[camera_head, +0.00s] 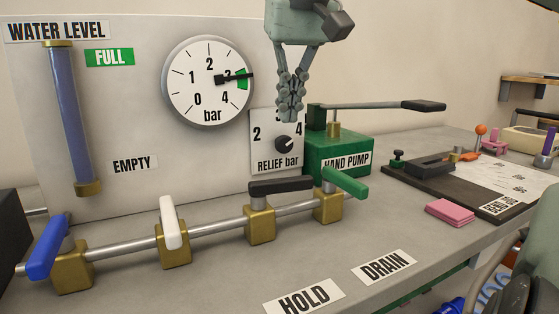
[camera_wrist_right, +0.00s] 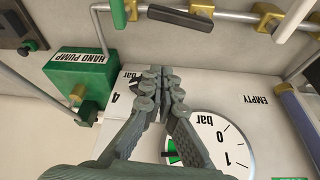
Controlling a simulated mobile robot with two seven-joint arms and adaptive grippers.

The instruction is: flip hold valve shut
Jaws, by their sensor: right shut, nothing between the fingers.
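The HOLD label (camera_head: 304,297) lies on the cart top, in front of the black-handled valve (camera_head: 260,223). That valve's black lever (camera_head: 280,187) lies roughly along the pipe, and it also shows at the top of the right wrist view (camera_wrist_right: 180,18). My right gripper (camera_head: 291,117) points down in front of the back panel, above the black lever and apart from it, over the relief dial. Its fingers (camera_wrist_right: 160,82) are shut with nothing between them. My left gripper is not in view.
Beside the black lever are a green lever (camera_head: 345,182), a white lever (camera_head: 170,222) and a blue lever (camera_head: 47,247), all turned across the pipe (camera_head: 210,227). The green hand pump (camera_head: 335,152) stands right of my gripper. The pressure gauge (camera_head: 207,82) is to its left.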

